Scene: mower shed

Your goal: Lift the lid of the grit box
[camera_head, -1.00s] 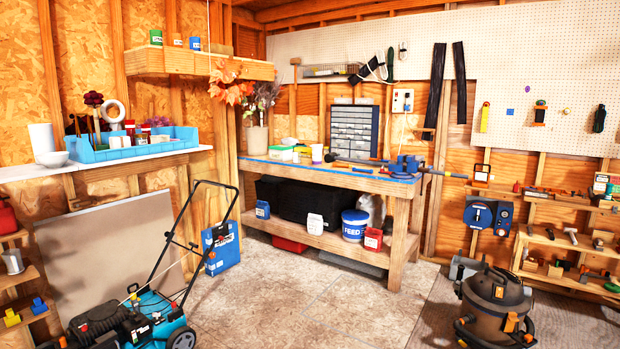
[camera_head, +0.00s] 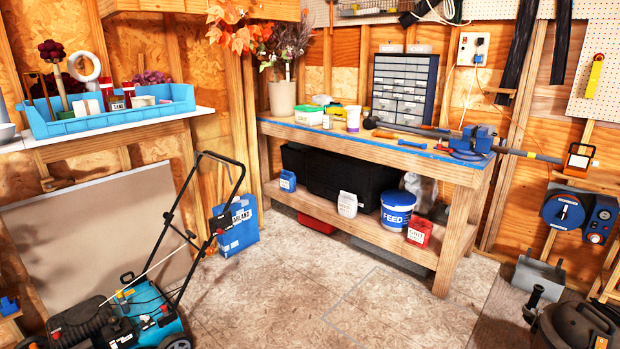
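I cannot make out with certainty a thing marked as the grit box. A large black box (camera_head: 345,182) stands on the lower shelf of the workbench, partly hidden behind smaller containers and under the bench top. A small red container (camera_head: 419,232) with a white label stands at the right end of that shelf; its lettering is too small to read surely. Neither of my grippers is in view.
The workbench (camera_head: 455,172) stands ahead, with a FEED bucket (camera_head: 396,212) on its lower shelf. A mower (camera_head: 130,315) stands at left front, a vacuum (camera_head: 575,325) at right front. The floor (camera_head: 300,290) between them is clear.

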